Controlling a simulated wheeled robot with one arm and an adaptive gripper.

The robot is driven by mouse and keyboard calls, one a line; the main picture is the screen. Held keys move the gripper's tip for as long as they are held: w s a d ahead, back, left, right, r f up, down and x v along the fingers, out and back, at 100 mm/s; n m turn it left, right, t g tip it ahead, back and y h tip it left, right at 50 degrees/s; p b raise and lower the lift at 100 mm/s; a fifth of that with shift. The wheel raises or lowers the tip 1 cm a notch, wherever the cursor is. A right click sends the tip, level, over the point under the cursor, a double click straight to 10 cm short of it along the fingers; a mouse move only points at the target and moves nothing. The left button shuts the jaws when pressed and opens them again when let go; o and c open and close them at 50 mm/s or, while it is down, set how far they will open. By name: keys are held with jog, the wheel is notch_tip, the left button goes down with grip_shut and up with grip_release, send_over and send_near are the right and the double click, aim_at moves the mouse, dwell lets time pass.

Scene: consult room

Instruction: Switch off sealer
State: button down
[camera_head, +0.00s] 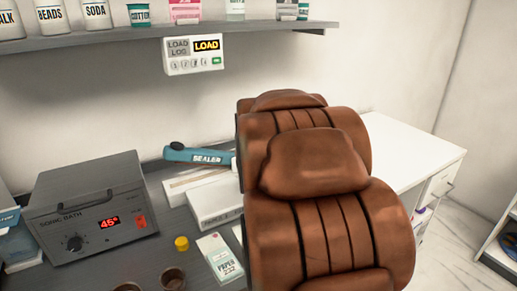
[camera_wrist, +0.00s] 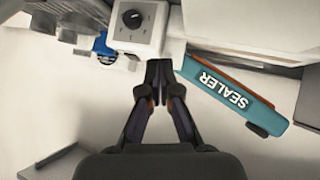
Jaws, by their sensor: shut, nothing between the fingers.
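The sealer shows in the head view as a teal arm (camera_head: 198,155) lettered SEALER, with a dark knob at its left end. Its right end is hidden behind a brown padded chair. In the wrist view the teal sealer arm (camera_wrist: 232,96) appears upside down, right of my fingers. A white box with a black dial (camera_wrist: 133,20) sits at the top, beside the sealer arm's end; I cannot tell the dial's setting. My gripper (camera_wrist: 159,68) is shut and empty, its tips just below the dial box and close to the sealer arm. Contact is unclear. My gripper is not visible in the head view.
The brown padded chair (camera_head: 322,170) blocks much of the head view. A grey sonic bath (camera_head: 85,210) reading 45° stands at left. A yellow cap (camera_head: 182,243) and paper box (camera_head: 220,257) lie in front. A white load display (camera_head: 193,54) hangs under the shelf (camera_head: 150,38).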

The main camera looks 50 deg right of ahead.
jog(key=d+r+t+y, duration=0.1)
jog(key=d+r+t, duration=0.2)
jog(key=d+t, duration=0.4)
jog(key=d, duration=0.4)
jog(key=shift+d+r+n+t+b, duration=0.15)
jog(key=shift+r+n+t+b, duration=0.05)
jog(key=shift+n+t+b, duration=0.2)
jog(key=shift+w, duration=0.2)
jog(key=p+x, duration=0.1)
jog(key=x, duration=0.8)
jog(key=shift+w+p, duration=0.25)
jog(key=shift+p, duration=0.1)
jog(key=f, duration=0.3)
jog(key=shift+w, duration=0.35)
jog(key=shift+w+f+p, duration=0.1)
jog(key=shift+f+p, duration=0.2)
jog(key=shift+f, duration=0.4)
